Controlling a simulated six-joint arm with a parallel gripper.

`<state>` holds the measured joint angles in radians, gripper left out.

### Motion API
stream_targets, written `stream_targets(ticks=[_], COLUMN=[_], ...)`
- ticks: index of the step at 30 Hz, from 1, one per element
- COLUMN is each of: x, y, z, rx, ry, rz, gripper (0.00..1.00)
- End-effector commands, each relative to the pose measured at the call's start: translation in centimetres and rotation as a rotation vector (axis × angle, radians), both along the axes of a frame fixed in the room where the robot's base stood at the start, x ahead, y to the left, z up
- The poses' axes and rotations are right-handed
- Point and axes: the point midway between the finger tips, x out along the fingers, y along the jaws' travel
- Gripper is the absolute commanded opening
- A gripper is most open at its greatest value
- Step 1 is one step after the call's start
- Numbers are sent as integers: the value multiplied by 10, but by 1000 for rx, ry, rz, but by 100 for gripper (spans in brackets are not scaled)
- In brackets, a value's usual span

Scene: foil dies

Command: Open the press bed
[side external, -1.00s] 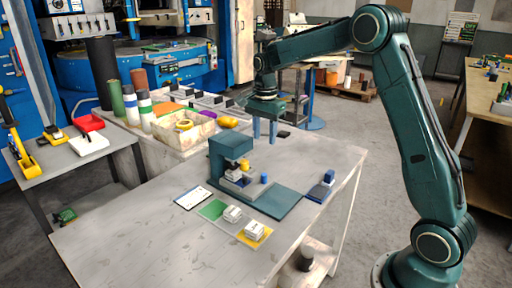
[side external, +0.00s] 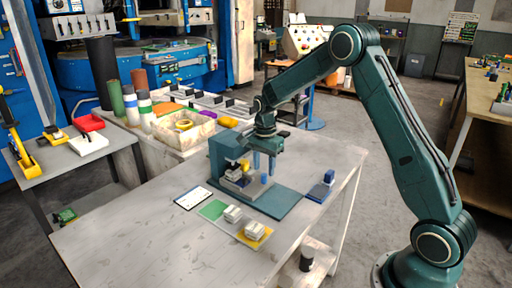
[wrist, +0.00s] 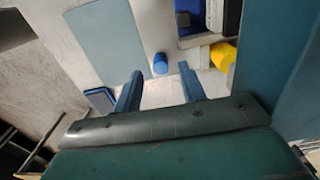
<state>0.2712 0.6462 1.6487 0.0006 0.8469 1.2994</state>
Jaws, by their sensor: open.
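The teal press (side external: 221,156) stands on a teal base plate (side external: 278,206) on the grey table. Its pale grey bed (side external: 232,186) lies low under the press head, with a small blue round knob (side external: 264,180) at its right end. In the wrist view the knob (wrist: 160,63) shows just beyond and between my fingertips, on the pale surface. My gripper (side external: 264,168) points down right above the knob. In the wrist view its two blue fingers (wrist: 160,82) are apart with nothing between them. I cannot tell any contact with the knob.
A yellow part (wrist: 222,55) sits near the press in the wrist view. In front lie a white card (side external: 193,198), a green pad (side external: 212,210) and a yellow pad (side external: 255,236) with pale blocks. The table's near left is clear.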

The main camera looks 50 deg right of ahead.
Motion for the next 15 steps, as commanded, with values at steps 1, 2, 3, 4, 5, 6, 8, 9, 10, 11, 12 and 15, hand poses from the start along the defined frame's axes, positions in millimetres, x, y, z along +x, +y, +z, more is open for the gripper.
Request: stream_targets(ticks=[1, 2, 3, 4, 5, 6, 8, 9, 10, 11, 12, 15], x=[0, 0, 0, 0, 0, 0, 0, 0, 0, 0, 0, 0], y=[0, 0, 0, 0, 0, 0, 0, 0, 0, 0, 0, 0], z=[-7, -10, -14, -16, -18, -21, -23, -25, -25, -26, -26, -26], rx=[1, 1, 1, 0, 0, 0, 0, 0, 0, 0, 0, 0], ry=[3, 3, 3, 1, 1, 1, 1, 1, 0, 0, 0, 0], rz=[0, 0, 0, 0, 0, 0, 0, 0, 0, 0, 0, 0], gripper=[41, 41, 41, 41, 41, 41, 41, 41, 41, 41, 41, 41])
